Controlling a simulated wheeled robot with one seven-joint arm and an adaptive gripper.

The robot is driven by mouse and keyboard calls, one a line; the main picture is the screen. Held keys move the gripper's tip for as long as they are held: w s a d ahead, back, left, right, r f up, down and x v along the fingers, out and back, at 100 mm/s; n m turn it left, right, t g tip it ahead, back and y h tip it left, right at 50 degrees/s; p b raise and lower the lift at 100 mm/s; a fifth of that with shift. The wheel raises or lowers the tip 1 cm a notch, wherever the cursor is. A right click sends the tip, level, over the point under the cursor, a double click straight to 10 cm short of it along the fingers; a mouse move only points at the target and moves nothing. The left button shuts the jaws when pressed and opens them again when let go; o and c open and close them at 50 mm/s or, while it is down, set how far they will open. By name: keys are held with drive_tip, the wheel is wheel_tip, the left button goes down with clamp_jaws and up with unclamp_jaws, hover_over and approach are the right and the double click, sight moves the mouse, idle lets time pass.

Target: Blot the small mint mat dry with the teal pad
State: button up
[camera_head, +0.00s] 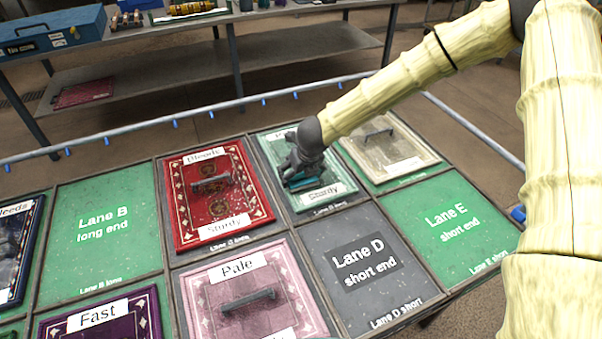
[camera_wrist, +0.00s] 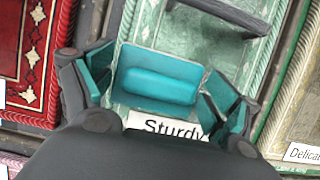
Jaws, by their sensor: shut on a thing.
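The small mint mat (camera_head: 273,157) lies in a framed cell at the back of the table, with a label reading "Sturdy" at its near end. It also shows in the wrist view (camera_wrist: 185,35). My gripper (camera_head: 300,172) is over this mat, pointing down, with its fingers shut on the teal pad (camera_wrist: 158,86). The pad sits low over the mat close to the "Sturdy" label; I cannot tell whether it touches. A dark handle (camera_wrist: 228,14) on the mat shows beyond the pad in the wrist view. My gripper hides part of the mat in the head view.
A red mat (camera_head: 217,205) with a handle lies left of the mint mat, and a cream mat (camera_head: 405,155) lies right. Nearer are a pink mat (camera_head: 285,305) and the bare grey Lane D cell (camera_head: 335,230). Green Lanes B and E are clear.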

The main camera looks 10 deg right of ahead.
drive_tip(key=shift+r+p, duration=1.85)
drive_tip(key=shift+r, duration=0.35)
